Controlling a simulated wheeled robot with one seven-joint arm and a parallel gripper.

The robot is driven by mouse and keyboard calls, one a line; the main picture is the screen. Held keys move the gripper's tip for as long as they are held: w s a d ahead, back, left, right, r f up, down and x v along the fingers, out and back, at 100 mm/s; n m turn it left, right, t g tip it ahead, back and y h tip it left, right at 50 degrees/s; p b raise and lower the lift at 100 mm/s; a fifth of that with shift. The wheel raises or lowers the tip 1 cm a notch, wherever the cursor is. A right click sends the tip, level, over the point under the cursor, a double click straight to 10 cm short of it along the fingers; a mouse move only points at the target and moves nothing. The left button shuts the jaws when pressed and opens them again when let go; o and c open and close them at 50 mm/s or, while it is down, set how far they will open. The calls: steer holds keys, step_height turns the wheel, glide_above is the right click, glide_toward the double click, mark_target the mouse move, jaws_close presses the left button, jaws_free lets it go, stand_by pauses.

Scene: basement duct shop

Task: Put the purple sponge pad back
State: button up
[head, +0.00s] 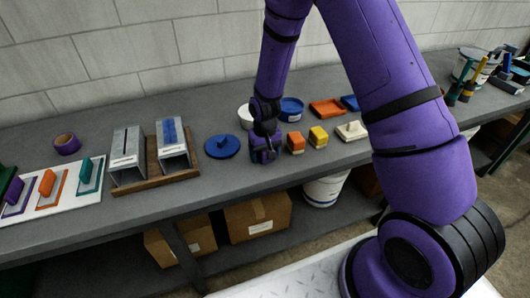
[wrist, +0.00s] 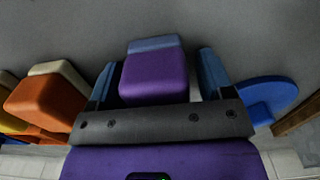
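The purple sponge pad (wrist: 155,75) is a rounded block with a blue-grey layer at its far end. It sits between the two fingers of my gripper (wrist: 157,82), with a dark gap on each side, so the fingers are open around it and do not appear to grip it. In the head view my gripper (head: 265,146) points down at the grey bench, left of the orange pad (head: 295,143). There the purple pad is largely hidden by the gripper, and its contact with the bench is hard to see.
Orange, yellow (head: 318,137) and cream (head: 351,131) pads stand in a row to the right. A blue lid (head: 222,146) lies close left, near two grey metal channels on a wooden base (head: 153,181). A white board (head: 52,205) with coloured floats is far left. Tubs (head: 291,109) stand behind.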

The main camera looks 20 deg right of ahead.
steer(key=shift+r, duration=0.1)
step_height(320, 180, up, 12)
steer(key=shift+r, duration=0.25)
steer(key=s+d+r+t, duration=0.15)
steer(key=s+r, duration=0.35)
steer(key=r, duration=0.5)
steer(key=s+d+r+t, duration=0.1)
steer(key=s+d+r, duration=0.3)
steer(key=r, duration=0.5)
steer(key=s+r+t, duration=0.1)
steer(key=s+r, duration=0.2)
steer(key=s, duration=0.3)
steer(key=s+d+r, duration=0.1)
steer(key=s+r, duration=0.2)
steer(key=s, duration=0.4)
steer(key=s+r+t, duration=0.1)
steer(key=s+r, duration=0.2)
steer(key=s, duration=0.4)
steer(key=shift+s+d+r+t, duration=0.2)
steer(key=shift+t, duration=0.15)
